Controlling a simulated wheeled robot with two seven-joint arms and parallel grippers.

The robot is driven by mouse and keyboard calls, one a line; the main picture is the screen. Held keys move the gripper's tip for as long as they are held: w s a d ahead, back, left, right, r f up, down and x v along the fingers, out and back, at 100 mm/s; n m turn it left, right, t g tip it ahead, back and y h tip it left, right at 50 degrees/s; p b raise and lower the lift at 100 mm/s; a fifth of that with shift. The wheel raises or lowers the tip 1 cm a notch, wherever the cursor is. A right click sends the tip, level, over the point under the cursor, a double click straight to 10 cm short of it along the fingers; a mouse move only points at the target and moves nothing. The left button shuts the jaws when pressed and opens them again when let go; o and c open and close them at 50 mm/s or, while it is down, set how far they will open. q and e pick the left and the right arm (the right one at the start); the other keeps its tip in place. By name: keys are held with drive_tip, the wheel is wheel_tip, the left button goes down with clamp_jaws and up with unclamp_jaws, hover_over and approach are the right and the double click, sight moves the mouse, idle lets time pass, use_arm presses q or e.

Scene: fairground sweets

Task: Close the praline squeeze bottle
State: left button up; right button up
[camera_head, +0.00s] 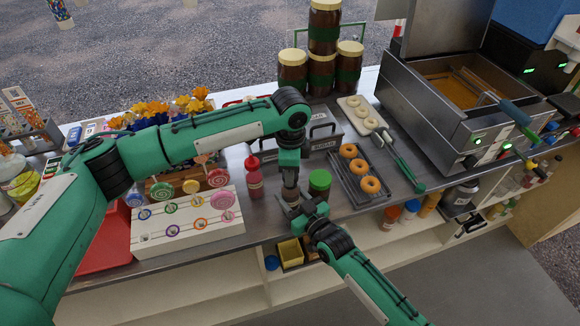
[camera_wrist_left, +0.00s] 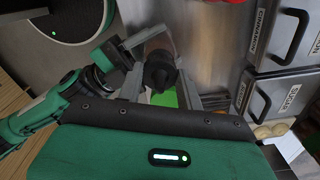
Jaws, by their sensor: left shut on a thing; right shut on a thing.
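The praline squeeze bottle (camera_head: 290,190), brownish, stands upright near the counter's front edge. My left gripper (camera_head: 290,176) comes down over its top and is shut on its dark cap (camera_wrist_left: 160,72), which the left wrist view shows between the fingers. My right gripper (camera_head: 298,209) reaches in from the front and is shut on the bottle's body. Its fingers also show around the bottle in the left wrist view (camera_wrist_left: 148,42). The two grippers hide most of the bottle, and I cannot tell whether the cap is fully seated.
A red squeeze bottle (camera_head: 255,183) stands close on the left and a green-lidded jar (camera_head: 319,183) close on the right. A doughnut tray (camera_head: 374,199) lies further right. A white lollipop stand (camera_head: 188,234) is at the left. Labelled steel drawers (camera_head: 322,138) are behind.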

use_arm(q)
drive_tip(key=shift+f, duration=0.35)
drive_tip(key=shift+f, duration=0.6)
idle(0.3)
drive_tip(key=m, duration=2.7)
